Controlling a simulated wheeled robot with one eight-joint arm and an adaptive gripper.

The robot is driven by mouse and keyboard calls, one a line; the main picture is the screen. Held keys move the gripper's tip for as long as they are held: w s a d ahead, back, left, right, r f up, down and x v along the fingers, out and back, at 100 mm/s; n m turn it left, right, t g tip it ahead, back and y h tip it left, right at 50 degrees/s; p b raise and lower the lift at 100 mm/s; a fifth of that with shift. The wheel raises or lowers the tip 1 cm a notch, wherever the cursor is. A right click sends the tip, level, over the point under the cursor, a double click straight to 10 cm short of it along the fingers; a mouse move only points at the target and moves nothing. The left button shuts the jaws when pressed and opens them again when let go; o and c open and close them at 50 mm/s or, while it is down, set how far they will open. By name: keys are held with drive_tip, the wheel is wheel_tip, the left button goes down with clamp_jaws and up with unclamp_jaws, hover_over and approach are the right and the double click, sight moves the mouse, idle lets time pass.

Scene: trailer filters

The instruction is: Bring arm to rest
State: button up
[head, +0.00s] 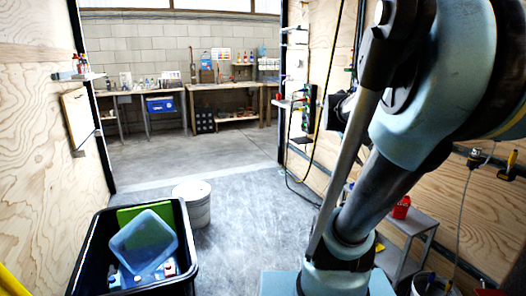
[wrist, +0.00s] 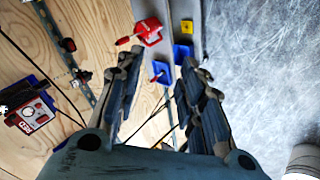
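My gripper (wrist: 160,65) shows in the wrist view with its two dark, ribbed fingers spread apart. Nothing is held between them; wall, shelf and small objects show through the gap in the background. My blue-grey arm (head: 385,190) fills the right side of the head view, rising from its base at the bottom and bending over at the top right. A dark part shows beside the arm near the right wall, but I cannot tell whether it is the gripper.
A black bin (head: 185,222) with a clear blue container (head: 145,243) and a green panel stands at lower left. A white bucket (head: 192,203) stands behind it. A grey side table (head: 415,222) is right of the arm. The middle floor is clear.

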drive_tip(key=s+a+f+g+y, duration=0.1)
drive_tip(key=s+a+f+y, duration=0.6)
drive_tip(key=s+a+f, duration=0.8)
drive_tip(key=shift+a+f+g, duration=0.2)
drive_tip(key=shift+a+g, duration=0.2)
drive_tip(key=shift+a, duration=0.65)
drive_tip(key=shift+w+f, duration=0.2)
drive_tip(key=shift+w, duration=0.3)
drive_tip(key=shift+s, duration=0.15)
